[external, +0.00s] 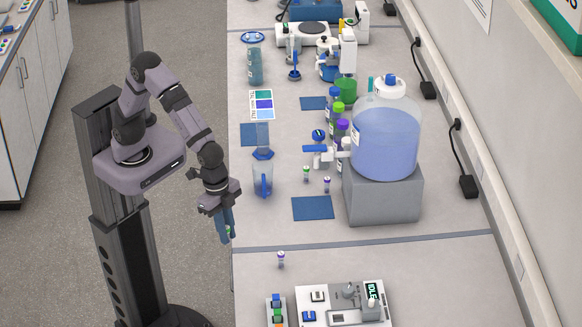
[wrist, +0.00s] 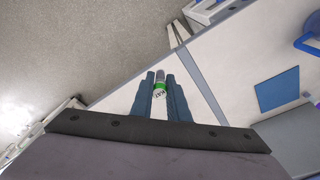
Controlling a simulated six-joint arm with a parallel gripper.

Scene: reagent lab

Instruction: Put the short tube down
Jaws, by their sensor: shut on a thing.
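My gripper (external: 226,238) is shut on a short tube, its blue fingers on either side of it. In the wrist view, the tube (wrist: 160,90) shows a grey end, a green band and a white label with dark print between the fingertips (wrist: 161,95). Its rest is hidden by the fingers. In the external view the gripper points down just off the bench's left edge, and only a bit of green shows at the fingertips. The tube appears held in the air, clear of the bench (external: 275,228).
Small tubes (external: 306,173) (external: 326,185) stand near the big carboy (external: 385,135). Another purple-capped tube (external: 281,259) stands near the front instrument (external: 345,303).

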